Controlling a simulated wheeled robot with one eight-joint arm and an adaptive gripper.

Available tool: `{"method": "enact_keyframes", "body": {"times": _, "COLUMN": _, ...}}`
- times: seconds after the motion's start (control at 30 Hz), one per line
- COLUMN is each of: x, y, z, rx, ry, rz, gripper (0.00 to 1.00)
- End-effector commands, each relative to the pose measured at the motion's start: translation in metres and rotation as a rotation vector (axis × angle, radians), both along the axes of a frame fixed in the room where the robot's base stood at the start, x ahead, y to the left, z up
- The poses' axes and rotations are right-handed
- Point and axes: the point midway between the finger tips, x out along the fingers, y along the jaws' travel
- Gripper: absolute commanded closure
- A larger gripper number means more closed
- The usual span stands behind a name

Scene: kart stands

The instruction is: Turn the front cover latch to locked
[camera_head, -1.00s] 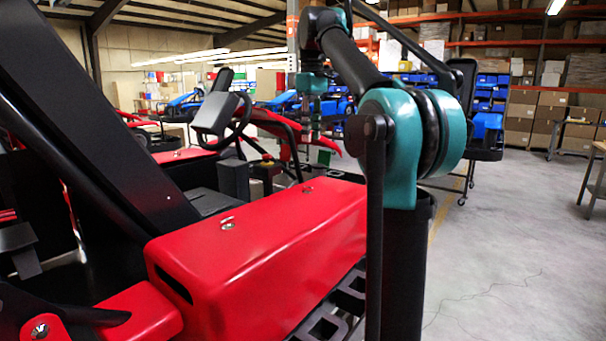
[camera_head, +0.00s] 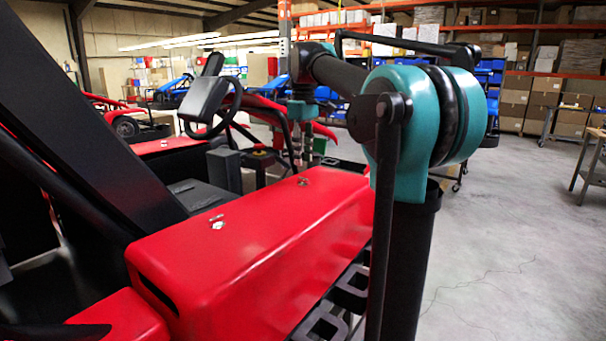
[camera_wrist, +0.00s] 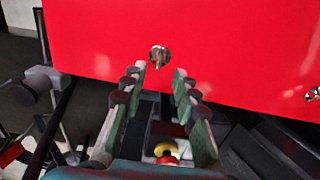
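Two small silver latches sit on top of the red cover (camera_head: 270,235). The far latch (camera_head: 304,181) is near the cover's far end, and the other latch (camera_head: 217,222) is nearer me. In the wrist view, one round latch (camera_wrist: 159,56) with a narrow, roughly upright wing lies just beyond my fingertips, centred between them. Another latch (camera_wrist: 314,94) shows at the right edge. My gripper (camera_wrist: 159,78) is open and empty, its padded fingers on either side of the gap.
A steering wheel (camera_head: 213,110) and a red-and-yellow button (camera_wrist: 166,155) are close to my gripper. A black sloping frame (camera_head: 75,110) stands at left. Open concrete floor (camera_head: 500,240) lies to the right, with a workbench at the far right edge.

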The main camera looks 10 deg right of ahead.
Motion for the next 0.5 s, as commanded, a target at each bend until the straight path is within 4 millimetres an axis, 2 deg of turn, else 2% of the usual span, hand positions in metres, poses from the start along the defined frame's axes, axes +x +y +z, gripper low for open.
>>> {"method": "enact_keyframes", "body": {"times": 0.2, "x": 0.0, "y": 0.0, "z": -0.038, "rx": 0.0, "ry": 0.0, "rz": 0.0, "gripper": 0.71}}
{"method": "enact_keyframes", "body": {"times": 0.33, "x": 0.0, "y": 0.0, "z": -0.052, "rx": 0.0, "ry": 0.0, "rz": 0.0, "gripper": 0.71}}
{"method": "enact_keyframes", "body": {"times": 0.5, "x": 0.0, "y": 0.0, "z": -0.06, "rx": 0.0, "ry": 0.0, "rz": 0.0, "gripper": 0.71}}
